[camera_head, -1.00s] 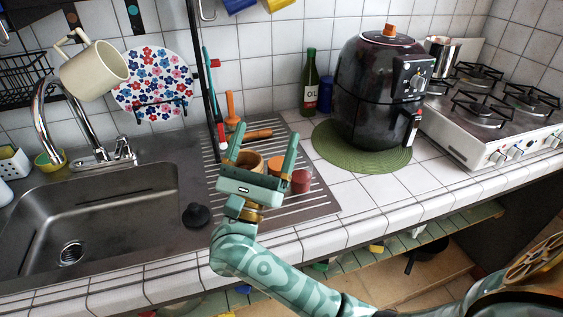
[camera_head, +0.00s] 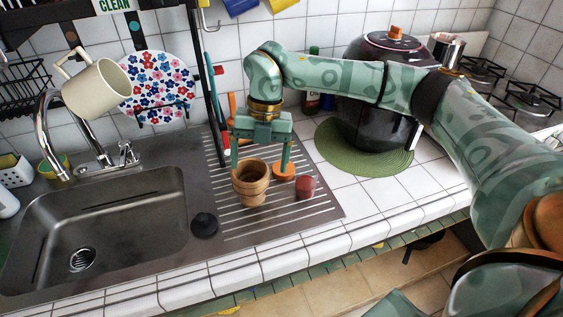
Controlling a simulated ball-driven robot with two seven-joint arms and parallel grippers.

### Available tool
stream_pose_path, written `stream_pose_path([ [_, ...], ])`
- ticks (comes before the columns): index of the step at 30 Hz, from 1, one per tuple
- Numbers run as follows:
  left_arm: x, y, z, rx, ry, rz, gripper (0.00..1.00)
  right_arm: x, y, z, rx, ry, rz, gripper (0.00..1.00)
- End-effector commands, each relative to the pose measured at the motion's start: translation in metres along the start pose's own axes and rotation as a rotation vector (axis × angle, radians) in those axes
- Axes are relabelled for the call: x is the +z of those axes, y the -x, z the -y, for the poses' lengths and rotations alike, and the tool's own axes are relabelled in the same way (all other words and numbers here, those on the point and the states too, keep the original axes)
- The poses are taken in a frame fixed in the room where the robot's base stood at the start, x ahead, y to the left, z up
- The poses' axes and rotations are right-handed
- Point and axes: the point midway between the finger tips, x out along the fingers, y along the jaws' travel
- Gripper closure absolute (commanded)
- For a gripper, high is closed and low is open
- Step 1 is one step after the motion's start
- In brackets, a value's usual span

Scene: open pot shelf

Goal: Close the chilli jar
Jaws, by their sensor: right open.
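A small red jar-like container (camera_head: 306,188), probably the chilli jar, stands on the ribbed metal drainboard. Its top is too small to read clearly. A flat orange round piece that looks like a lid (camera_head: 284,178) lies on the drainboard just left of it, apart from any jar top as far as I can see. My right gripper (camera_head: 261,163) points down with its fingers spread and empty. Its right finger comes down at the orange piece; I cannot tell whether they touch. My left gripper is not in view.
A wooden pot (camera_head: 250,185) stands left of the orange piece, close to my fingers. A black stopper (camera_head: 204,224) lies by the sink (camera_head: 110,215). A black air fryer (camera_head: 372,125) stands on a green mat (camera_head: 340,150) behind my arm. The front counter tiles are clear.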

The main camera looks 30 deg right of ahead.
Motion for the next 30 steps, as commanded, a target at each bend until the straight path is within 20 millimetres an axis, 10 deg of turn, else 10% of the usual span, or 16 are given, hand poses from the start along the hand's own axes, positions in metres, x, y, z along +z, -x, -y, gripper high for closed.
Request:
stream_pose_path([
  [6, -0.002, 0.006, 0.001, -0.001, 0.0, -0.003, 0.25, 0.066, 0.045, 0.044, -0.106, -0.062, 0.3, 0.15],
  [18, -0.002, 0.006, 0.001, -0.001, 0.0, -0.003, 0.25, 0.078, 0.053, 0.053, -0.127, -0.072, 0.355, 0.15],
  [30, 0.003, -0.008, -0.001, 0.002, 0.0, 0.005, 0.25, 0.098, -0.007, 0.061, -0.129, -0.072, 0.35, 0.15],
])
